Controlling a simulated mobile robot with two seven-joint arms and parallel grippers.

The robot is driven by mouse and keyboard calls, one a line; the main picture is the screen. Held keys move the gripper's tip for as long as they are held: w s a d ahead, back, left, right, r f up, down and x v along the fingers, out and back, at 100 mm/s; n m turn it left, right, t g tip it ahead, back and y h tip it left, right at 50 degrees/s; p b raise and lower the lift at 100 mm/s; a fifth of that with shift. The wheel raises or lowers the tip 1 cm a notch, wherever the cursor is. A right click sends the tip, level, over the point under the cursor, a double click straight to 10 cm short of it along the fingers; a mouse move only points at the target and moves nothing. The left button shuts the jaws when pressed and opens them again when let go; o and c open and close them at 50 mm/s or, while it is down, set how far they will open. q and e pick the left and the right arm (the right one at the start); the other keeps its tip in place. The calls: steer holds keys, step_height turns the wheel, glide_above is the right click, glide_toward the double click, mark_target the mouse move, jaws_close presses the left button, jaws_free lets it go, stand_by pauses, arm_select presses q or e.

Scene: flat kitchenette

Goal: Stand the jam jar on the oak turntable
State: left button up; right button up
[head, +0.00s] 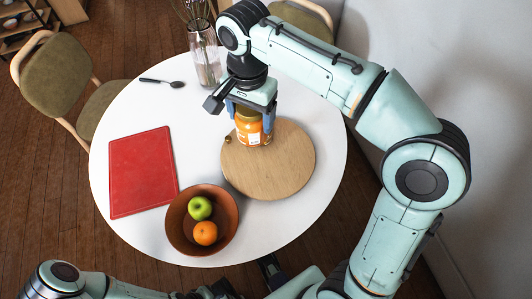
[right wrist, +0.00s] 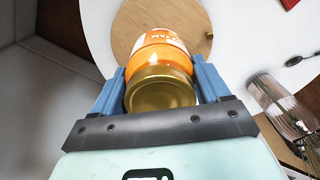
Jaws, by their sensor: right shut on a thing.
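The jam jar (head: 251,129) is orange with a white label and a gold lid; the lid (right wrist: 160,92) faces the camera in the right wrist view. My right gripper (head: 249,116) is shut on the jar near its lid, with one blue finger on each side. The jar looks upright and overlaps the back-left part of the round oak turntable (head: 275,172). I cannot tell whether its base touches the wood. The turntable also shows beyond the jar in the right wrist view (right wrist: 128,32). My left arm is at the bottom of the head view; its gripper's jaws are unclear.
The turntable's front and right are clear.

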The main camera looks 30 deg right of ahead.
mark_target(253, 135)
arm_select(q)
steer(key=shift+t, duration=0.4)
steer(key=f+b, duration=0.1)
steer(key=w+f+b, duration=0.1)
steer(key=b, duration=0.1)
steer(key=f+b, duration=0.1)
steer(key=f, duration=0.1)
steer(key=shift+w+b, duration=0.3)
steer(key=shift+w, duration=0.05)
arm_select(e)
step_height(253, 135, down, 19)
steer(key=shift+f, duration=0.1)
steer(key=o, duration=1.5)
steer(key=shift+c, duration=0.2)
arm_select(q)
steer(key=r+p, duration=0.1)
steer(key=s+r+p, duration=0.1)
steer(key=p, duration=0.1)
steer(key=shift+r+g, duration=0.25)
steer(key=shift+g, duration=0.05)
arm_select(e)
step_height(253, 135, up, 12)
steer(key=shift+r, duration=0.1)
arm_select(q)
steer(key=shift+s, duration=0.1)
